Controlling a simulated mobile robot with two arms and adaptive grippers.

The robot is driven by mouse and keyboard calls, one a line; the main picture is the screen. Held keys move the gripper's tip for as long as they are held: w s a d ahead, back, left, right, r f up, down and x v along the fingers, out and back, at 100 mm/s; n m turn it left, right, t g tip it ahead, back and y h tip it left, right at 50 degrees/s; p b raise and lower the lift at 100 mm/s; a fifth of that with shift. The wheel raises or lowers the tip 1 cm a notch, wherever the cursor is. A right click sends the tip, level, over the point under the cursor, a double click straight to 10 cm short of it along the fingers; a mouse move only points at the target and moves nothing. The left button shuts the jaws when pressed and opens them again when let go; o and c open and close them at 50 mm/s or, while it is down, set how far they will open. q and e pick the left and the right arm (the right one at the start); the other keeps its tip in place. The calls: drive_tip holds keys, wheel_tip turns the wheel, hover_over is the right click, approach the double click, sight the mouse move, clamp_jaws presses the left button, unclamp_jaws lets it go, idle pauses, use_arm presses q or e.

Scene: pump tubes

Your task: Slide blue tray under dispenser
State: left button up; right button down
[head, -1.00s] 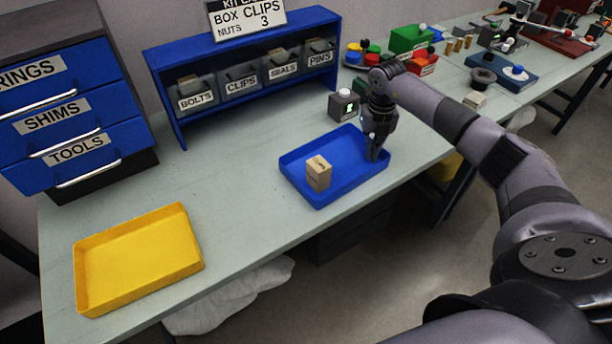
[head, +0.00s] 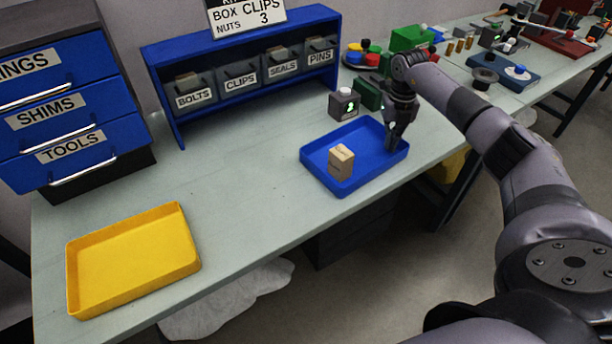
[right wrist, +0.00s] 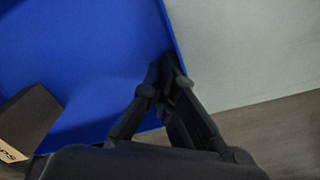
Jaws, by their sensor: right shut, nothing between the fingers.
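The blue tray (head: 332,183) lies flat on the bench near its front edge, with a small tan box (head: 341,161) inside. It also fills the left of the right wrist view (right wrist: 90,50). My right gripper (head: 392,143) points down into the tray's right end. Its fingers (right wrist: 165,88) are shut and empty, at the tray's right wall; whether they touch it is hard to tell. I cannot tell which unit is the dispenser: a blue rack (head: 160,100) holds bins labelled BOLTS, CLIPS, SEALS and PINS. My left gripper is out of view.
A yellow tray (head: 135,260) lies empty at front left. Blue drawers (head: 55,110) stand at the left. The bench between the trays is clear.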

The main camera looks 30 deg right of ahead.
sight(408, 141)
drive_tip(key=shift+d, duration=0.4)
drive_tip(key=shift+w+d+f+b, duration=0.15)
drive_tip(key=shift+d+b, duration=0.65)
drive_tip(key=shift+d, duration=0.7)
drive_tip(key=shift+w+d+r+b, duration=0.1)
drive_tip(key=shift+d+b, duration=0.7)
drive_tip(key=shift+d, duration=1.2)
